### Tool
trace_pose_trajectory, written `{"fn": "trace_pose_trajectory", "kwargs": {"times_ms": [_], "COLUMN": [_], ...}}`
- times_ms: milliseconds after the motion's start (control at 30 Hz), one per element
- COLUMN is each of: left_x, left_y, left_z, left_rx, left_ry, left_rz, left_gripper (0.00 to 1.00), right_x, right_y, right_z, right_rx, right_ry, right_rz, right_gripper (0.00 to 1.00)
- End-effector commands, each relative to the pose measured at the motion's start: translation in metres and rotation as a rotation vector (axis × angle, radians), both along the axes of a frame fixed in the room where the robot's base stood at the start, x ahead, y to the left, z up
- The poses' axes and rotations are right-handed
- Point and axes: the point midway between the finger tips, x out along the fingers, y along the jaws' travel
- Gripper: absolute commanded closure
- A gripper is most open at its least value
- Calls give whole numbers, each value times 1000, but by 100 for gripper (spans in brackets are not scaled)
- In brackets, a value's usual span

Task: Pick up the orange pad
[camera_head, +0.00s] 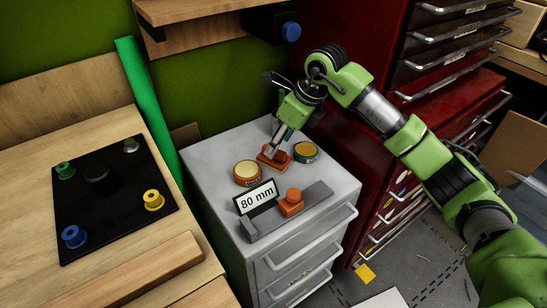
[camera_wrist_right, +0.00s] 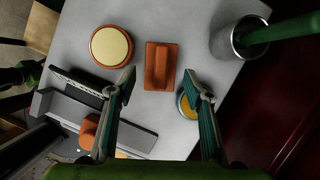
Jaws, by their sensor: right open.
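The orange pad (camera_head: 275,158) lies flat on the grey cabinet top, between two round tins. In the right wrist view the pad (camera_wrist_right: 160,66) is a rectangle with a raised bar along its middle. My right gripper (camera_head: 277,149) points down over it in the head view, and its tips hide part of it. In the right wrist view the gripper (camera_wrist_right: 159,76) is open, with one finger to each side of the pad's lower end and gaps between. I see nothing held.
An orange tin (camera_head: 247,172) and a teal tin (camera_head: 305,152) flank the pad; the teal one is close to a finger. A grey gauge with an orange block (camera_head: 291,203) and an "80 mm" sign (camera_head: 257,197) stand in front. A grey cup (camera_wrist_right: 238,38) also stands near.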

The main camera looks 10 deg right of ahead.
Motion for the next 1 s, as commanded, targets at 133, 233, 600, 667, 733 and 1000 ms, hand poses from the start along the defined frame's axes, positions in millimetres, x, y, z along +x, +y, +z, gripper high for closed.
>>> {"fn": "trace_pose_trajectory", "kwargs": {"times_ms": [133, 233, 600, 667, 733, 1000], "left_x": [1, 2, 11, 12, 11, 2], "left_y": [0, 0, -1, -1, -1, 0], "left_z": [1, 2, 13, 14, 14, 10], "left_rx": [0, 1, -1, -1, -1, 0], "left_ry": [0, -2, -14, -16, -15, 2], "left_rz": [0, 0, 2, 2, 2, 2], "left_gripper": [46, 46, 46, 46, 46, 46], "right_x": [2, 4, 16, 16, 16, 16], "right_y": [3, 4, 13, 13, 13, 13], "right_z": [-7, -14, -55, -55, -55, -54], "right_rx": [0, 2, 1, 1, 1, 1], "right_ry": [-1, 1, -2, -2, -2, -2], "right_rz": [1, 1, 1, 1, 1, 1], "right_gripper": [53, 53, 53, 53, 53, 88]}}
